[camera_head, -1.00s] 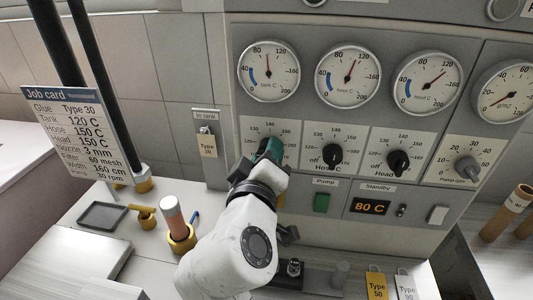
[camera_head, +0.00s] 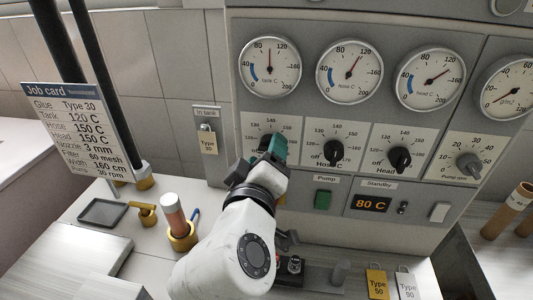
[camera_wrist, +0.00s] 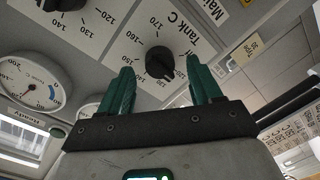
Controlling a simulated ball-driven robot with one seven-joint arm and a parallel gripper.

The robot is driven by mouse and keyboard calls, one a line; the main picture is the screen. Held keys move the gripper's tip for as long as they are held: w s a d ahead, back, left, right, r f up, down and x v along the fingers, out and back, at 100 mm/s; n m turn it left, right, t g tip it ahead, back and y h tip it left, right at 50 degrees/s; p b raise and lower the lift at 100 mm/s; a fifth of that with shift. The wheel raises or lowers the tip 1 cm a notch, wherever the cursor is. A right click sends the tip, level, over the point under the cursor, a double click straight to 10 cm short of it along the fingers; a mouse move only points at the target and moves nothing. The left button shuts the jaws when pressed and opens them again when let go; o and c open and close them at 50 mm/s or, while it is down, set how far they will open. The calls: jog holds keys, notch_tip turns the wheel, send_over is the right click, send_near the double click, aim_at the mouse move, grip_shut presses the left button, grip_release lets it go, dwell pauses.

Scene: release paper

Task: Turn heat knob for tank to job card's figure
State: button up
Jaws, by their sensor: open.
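The job card (camera_head: 80,135) at the left reads Tank 120 C. The Tank C heat knob (camera_head: 264,142) is black and sits on a white dial plate, partly hidden by my gripper in the head view. My gripper (camera_head: 270,150) is open, its green fingers close to the plate. In the wrist view the Tank C knob (camera_wrist: 160,62) shows between the open fingertips of my gripper (camera_wrist: 159,66), seemingly just beyond them; contact cannot be told.
The Hose C knob (camera_head: 333,153) and Head C knob (camera_head: 399,159) stand to the right of the tank knob. Below are a green pump switch (camera_head: 322,200) and an 80 C display (camera_head: 371,204). A Type 30 tag (camera_head: 208,142) hangs at the left.

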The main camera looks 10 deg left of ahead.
jog(key=s+b, duration=0.1)
jog(key=s, duration=0.8)
jog(key=shift+s+a+r+b, duration=0.15)
jog(key=shift+r+b, duration=0.1)
jog(key=shift+b, duration=0.15)
